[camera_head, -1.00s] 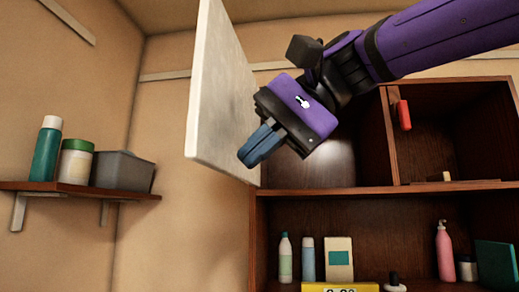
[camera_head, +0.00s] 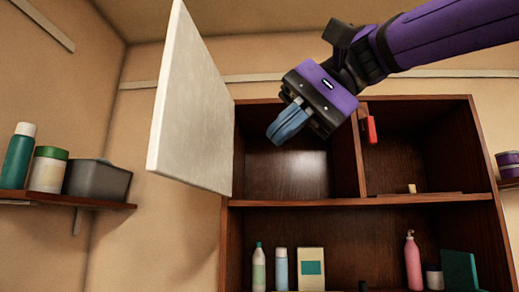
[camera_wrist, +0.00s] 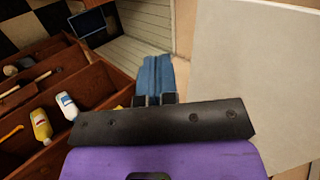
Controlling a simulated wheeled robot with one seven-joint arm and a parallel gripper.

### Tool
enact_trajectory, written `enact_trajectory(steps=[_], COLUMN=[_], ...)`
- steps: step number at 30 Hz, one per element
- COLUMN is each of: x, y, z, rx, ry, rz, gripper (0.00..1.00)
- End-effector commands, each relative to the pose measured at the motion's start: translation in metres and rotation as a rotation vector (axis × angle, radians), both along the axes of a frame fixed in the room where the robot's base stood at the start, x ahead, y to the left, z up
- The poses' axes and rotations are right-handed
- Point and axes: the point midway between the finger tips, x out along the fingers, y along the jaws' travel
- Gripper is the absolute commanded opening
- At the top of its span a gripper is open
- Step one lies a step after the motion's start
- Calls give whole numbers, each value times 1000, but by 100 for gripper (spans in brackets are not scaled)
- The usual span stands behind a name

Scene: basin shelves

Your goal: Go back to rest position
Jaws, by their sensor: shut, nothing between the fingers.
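My gripper (camera_head: 284,127) is shut and empty, with its blue fingers together. It is in front of the upper left compartment (camera_head: 290,170) of the dark wooden cabinet, to the right of the open door. The pale cabinet door (camera_head: 190,105) stands swung open at the cabinet's left side, and a gap shows between it and the fingers. In the wrist view, the fingers (camera_wrist: 155,76) are side by side, and the pale door (camera_wrist: 255,85) fills the right side.
Bottles and a box (camera_head: 311,268) stand on the cabinet's lower shelf, with a pink bottle (camera_head: 412,262) further right. A red object (camera_head: 371,130) hangs by the divider. A side shelf (camera_head: 75,201) at left holds a teal bottle (camera_head: 17,157), a jar and a grey bin (camera_head: 97,179).

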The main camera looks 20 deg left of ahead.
Motion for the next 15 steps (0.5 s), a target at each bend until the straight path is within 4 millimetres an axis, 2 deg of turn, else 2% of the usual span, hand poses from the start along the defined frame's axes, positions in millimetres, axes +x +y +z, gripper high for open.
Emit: enact_trajectory(steps=[6, 15], x=[4, 4], y=[-19, -24], z=[18, 22], rx=[1, 0], ry=[0, 0], rz=[-1, 0], gripper=[0, 0])
